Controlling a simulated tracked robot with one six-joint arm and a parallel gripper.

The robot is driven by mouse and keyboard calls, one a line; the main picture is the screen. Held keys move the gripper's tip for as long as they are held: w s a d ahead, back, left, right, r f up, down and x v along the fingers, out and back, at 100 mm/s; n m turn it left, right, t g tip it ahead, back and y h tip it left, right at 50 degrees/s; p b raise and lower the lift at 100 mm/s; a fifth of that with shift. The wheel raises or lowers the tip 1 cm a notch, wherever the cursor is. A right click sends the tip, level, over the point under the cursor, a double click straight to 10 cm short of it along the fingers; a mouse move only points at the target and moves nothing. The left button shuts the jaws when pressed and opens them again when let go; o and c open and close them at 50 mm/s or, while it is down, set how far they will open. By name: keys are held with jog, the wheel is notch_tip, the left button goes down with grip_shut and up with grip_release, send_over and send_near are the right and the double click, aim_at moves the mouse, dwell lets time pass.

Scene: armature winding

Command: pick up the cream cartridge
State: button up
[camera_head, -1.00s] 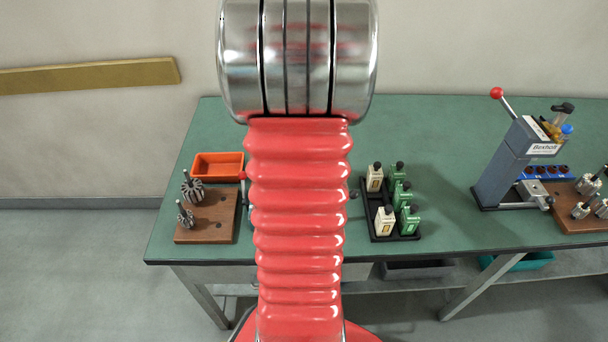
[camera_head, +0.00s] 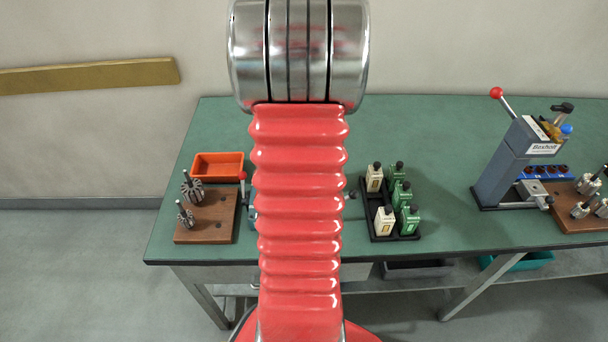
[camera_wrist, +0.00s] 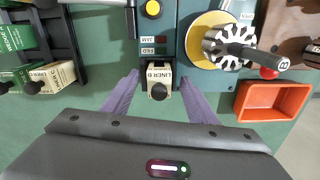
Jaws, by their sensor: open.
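A cream cartridge (camera_wrist: 159,77) with a black knob and a "LINER B" label sits in the front slot of a teal-grey machine (camera_wrist: 178,50) in the wrist view. My gripper (camera_wrist: 160,85) is open, with one purple-grey finger on each side of this cartridge; contact cannot be told. Another cream cartridge (camera_wrist: 58,75) is at the left in a black rack (camera_wrist: 64,40). In the head view the rack (camera_head: 368,213) holds two cream cartridges, a rear one (camera_head: 374,181) and a front one (camera_head: 384,221), beside several green ones (camera_head: 409,222). My arm hides the gripper and most of the machine there.
An orange bin (camera_head: 218,165) and a wooden block with toothed armatures (camera_head: 222,222) stand left of my arm. An armature (camera_wrist: 228,47) sits in the machine, right of the cartridge. A grey lever press (camera_head: 507,165) stands at the right. Green tabletop is clear between rack and press.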

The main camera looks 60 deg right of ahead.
jog(key=shift+c, duration=0.4)
jog(key=c, duration=1.2)
